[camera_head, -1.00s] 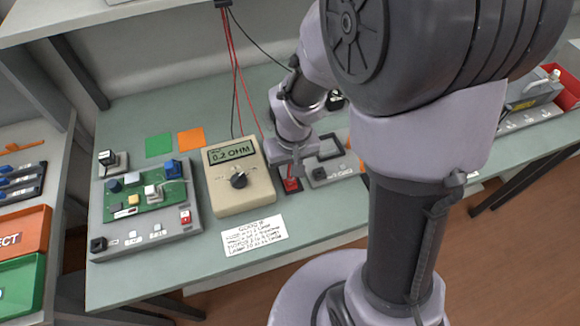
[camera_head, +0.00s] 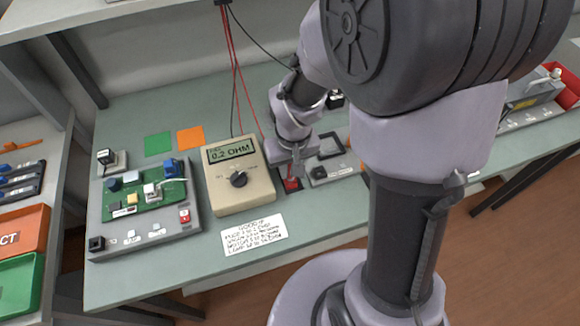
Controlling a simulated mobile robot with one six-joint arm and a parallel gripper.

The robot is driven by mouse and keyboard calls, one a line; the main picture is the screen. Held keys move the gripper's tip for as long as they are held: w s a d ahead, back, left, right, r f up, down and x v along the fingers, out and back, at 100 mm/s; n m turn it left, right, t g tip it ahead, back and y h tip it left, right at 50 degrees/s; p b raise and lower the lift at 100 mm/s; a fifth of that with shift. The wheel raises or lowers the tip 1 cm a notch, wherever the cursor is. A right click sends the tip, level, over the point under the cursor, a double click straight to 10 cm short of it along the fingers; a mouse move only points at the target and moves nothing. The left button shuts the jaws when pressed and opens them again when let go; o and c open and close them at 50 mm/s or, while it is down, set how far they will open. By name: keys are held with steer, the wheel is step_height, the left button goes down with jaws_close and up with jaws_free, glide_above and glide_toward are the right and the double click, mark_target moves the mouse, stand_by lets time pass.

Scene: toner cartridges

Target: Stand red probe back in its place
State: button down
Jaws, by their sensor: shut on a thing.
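The red probe (camera_head: 291,184) shows as a small red piece just below my gripper (camera_head: 290,174), at a dark square holder (camera_head: 293,190) right of the meter. My gripper is shut on the red probe and points down at the holder. The arm hides most of the probe, and I cannot tell whether it is seated in the holder. The beige meter (camera_head: 239,190) reads 0.2 OHM. Red leads (camera_head: 233,75) hang from above down to the bench behind the meter.
A grey fixture with a green circuit board (camera_head: 140,195) stands left of the meter. A grey block with a dark frame (camera_head: 330,160) is close right of my gripper. A printed card (camera_head: 254,235) lies in front. Green (camera_head: 158,146) and orange (camera_head: 190,139) squares lie behind.

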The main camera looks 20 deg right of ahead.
steer(key=shift+f+b, duration=0.4)
steer(key=shift+f, duration=0.05)
steer(key=c, duration=1.2)
jaws_free()
steer(key=shift+r, duration=0.1)
step_height(320, 180, up, 17)
steer(key=s+p, duration=0.2)
steer(key=p, duration=0.5)
steer(key=shift+p, duration=0.4)
steer(key=shift+r, duration=0.1)
steer(key=s+a+r+m+t+y+b, duration=0.2)
steer(key=s+r, duration=0.5)
steer(key=s, duration=0.4)
steer(key=shift+a+m+t+b, duration=0.65)
steer(key=shift+a+m+t, duration=0.3)
steer(key=shift+m+t, duration=0.25)
